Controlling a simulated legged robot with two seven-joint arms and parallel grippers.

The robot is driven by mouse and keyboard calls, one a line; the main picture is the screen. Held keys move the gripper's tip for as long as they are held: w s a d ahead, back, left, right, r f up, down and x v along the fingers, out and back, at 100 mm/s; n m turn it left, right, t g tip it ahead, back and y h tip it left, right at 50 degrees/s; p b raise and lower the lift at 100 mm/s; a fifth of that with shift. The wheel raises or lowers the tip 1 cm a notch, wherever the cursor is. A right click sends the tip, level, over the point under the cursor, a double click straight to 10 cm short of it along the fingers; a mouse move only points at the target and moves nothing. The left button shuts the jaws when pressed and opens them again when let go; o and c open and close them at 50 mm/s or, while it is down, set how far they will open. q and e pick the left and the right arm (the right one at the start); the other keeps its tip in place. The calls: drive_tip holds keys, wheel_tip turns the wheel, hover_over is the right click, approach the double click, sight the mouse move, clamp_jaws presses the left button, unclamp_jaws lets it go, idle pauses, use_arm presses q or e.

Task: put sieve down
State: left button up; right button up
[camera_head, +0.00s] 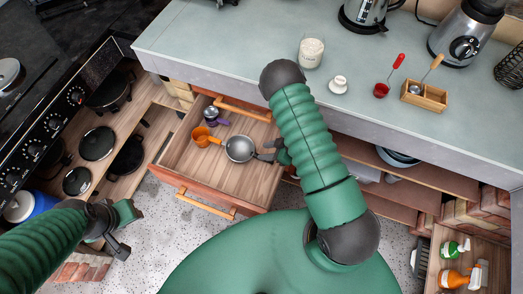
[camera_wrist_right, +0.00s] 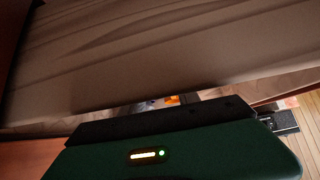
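In the head view the grey round sieve (camera_head: 240,148) is inside the open wooden drawer (camera_head: 186,171), towards its right side. Its short handle points right, towards my right gripper (camera_head: 271,151). My right gripper is low at the drawer's right side, at the handle's end. My forearm partly hides it, and whether its fingers close on the handle is unclear. In the right wrist view, my green gripper housing and a wood-grained surface fill most of the dark picture; the sieve cannot be made out. My left gripper (camera_head: 116,232) is over the floor, away from the drawer, with nothing visible in it.
An orange measuring cup (camera_head: 203,137) and a purple-handled utensil (camera_head: 216,122) lie left of the sieve in the drawer. Pans (camera_head: 97,143) stand on shelves left.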

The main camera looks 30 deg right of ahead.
drive_tip(key=p+v, duration=0.1)
drive_tip(key=v, duration=0.8)
